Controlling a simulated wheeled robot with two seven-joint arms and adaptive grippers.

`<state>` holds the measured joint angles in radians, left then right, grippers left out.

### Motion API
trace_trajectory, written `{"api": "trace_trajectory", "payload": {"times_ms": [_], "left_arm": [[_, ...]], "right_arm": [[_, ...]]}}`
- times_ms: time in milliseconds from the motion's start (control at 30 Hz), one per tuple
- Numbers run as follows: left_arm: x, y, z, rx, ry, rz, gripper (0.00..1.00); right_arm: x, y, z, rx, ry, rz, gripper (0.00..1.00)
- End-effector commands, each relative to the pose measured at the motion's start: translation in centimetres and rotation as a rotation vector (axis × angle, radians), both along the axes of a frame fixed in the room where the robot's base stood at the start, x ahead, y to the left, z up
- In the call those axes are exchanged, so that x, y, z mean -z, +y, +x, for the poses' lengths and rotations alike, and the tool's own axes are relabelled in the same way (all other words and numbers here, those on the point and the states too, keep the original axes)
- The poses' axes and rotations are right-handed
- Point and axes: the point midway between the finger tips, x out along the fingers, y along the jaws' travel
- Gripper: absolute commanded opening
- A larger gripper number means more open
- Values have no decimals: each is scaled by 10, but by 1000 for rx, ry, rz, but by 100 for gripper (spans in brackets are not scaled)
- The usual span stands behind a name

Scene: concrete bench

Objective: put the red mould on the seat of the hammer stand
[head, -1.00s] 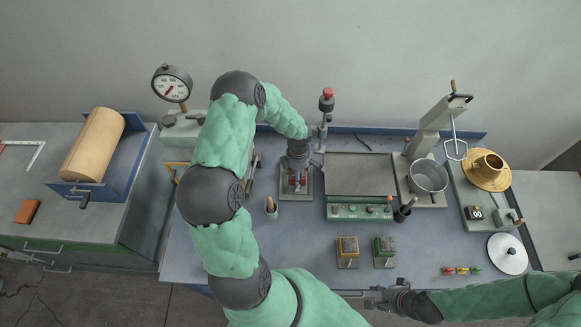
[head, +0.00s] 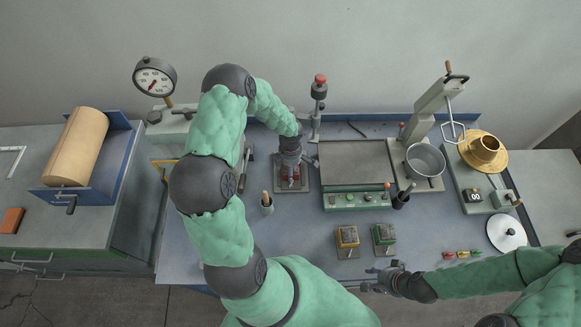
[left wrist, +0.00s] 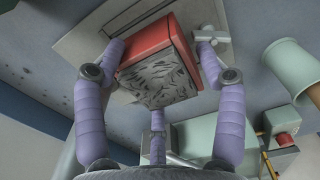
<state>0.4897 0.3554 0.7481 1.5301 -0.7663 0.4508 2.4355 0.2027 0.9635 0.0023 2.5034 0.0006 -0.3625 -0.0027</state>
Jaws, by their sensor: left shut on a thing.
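Bare bench lies before the seat.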

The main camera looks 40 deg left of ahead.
Motion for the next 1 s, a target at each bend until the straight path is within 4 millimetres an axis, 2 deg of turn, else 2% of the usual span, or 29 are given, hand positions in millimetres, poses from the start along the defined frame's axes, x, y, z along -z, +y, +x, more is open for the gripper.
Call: {"api": "trace_trajectory", "payload": {"times_ms": [33, 100, 567, 667, 1000], "left_arm": [[1, 0, 0, 0, 1, -1, 77], [0, 0, 0, 0, 1, -1, 95], [-3, 0, 0, 1, 0, 0, 95], [-14, 1, 1, 0, -3, 2, 95], [-81, 1, 1, -1, -5, 2, 95]], "right_arm": [[1, 0, 0, 0, 0, 0, 40], [1, 0, 0, 0, 0, 0, 40], [-3, 0, 0, 0, 0, 0, 40], [-4, 0, 0, 0, 0, 0, 40], [-7, 0, 0, 0, 0, 0, 40]]}}
